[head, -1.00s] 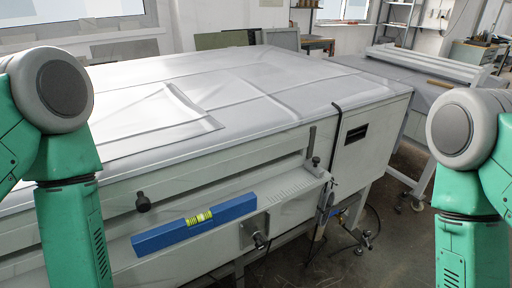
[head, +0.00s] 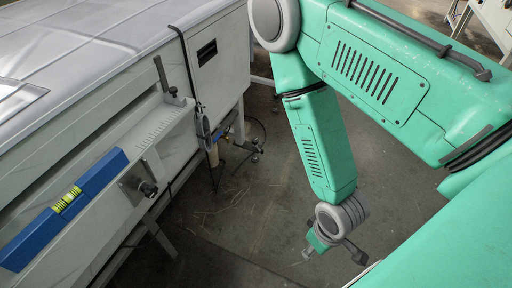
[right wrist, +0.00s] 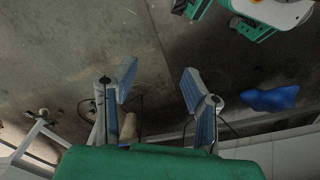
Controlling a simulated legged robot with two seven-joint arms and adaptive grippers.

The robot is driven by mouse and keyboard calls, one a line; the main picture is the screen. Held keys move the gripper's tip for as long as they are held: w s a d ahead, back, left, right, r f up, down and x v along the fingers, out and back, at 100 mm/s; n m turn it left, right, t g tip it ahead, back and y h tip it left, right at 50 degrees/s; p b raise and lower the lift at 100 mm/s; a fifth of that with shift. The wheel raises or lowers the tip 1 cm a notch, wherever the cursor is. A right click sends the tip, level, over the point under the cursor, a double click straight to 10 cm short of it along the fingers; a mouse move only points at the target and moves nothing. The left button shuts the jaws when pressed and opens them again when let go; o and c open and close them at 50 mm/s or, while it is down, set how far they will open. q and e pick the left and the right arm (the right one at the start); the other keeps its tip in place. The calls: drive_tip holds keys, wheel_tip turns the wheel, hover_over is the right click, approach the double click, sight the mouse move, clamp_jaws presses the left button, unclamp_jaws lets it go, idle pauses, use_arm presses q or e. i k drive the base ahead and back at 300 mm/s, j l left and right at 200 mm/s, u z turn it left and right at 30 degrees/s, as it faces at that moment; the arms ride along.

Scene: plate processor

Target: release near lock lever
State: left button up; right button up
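The plate processor (head: 75,65) is a large grey-white machine at the left of the head view. A dark upright lever (head: 162,75) stands at the end of its front ledge, and a black knob on a metal plate (head: 147,188) sits lower on the front. I cannot tell for certain which is the lock lever. My right gripper (head: 333,254) hangs low over the floor, right of the machine and apart from it. In the right wrist view (right wrist: 160,82) its two blue-padded fingers are spread, with nothing between the pads. My left gripper is out of view.
A blue spirit level (head: 95,180) is fixed along the machine's front. A black strap, hoses and fittings (head: 240,140) hang at its corner. Bare floor (head: 240,215) lies between machine and right arm. A blue object (right wrist: 270,98) lies right of the fingers in the wrist view.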

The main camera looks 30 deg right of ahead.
sight(258, 148)
drive_tip(key=u, duration=0.3)
drive_tip(key=i+l+u, duration=0.15)
drive_tip(key=l+u, duration=0.8)
drive_tip(key=l, duration=0.2)
drive_tip(key=l+u, duration=0.1)
drive_tip(key=l, duration=0.7)
drive_tip(key=k+l, duration=0.1)
drive_tip(key=l, duration=0.65)
drive_tip(key=l+u, duration=0.15)
drive_tip(key=l, duration=0.65)
drive_tip(key=k+l+u, duration=0.1)
drive_tip(key=l, duration=0.7)
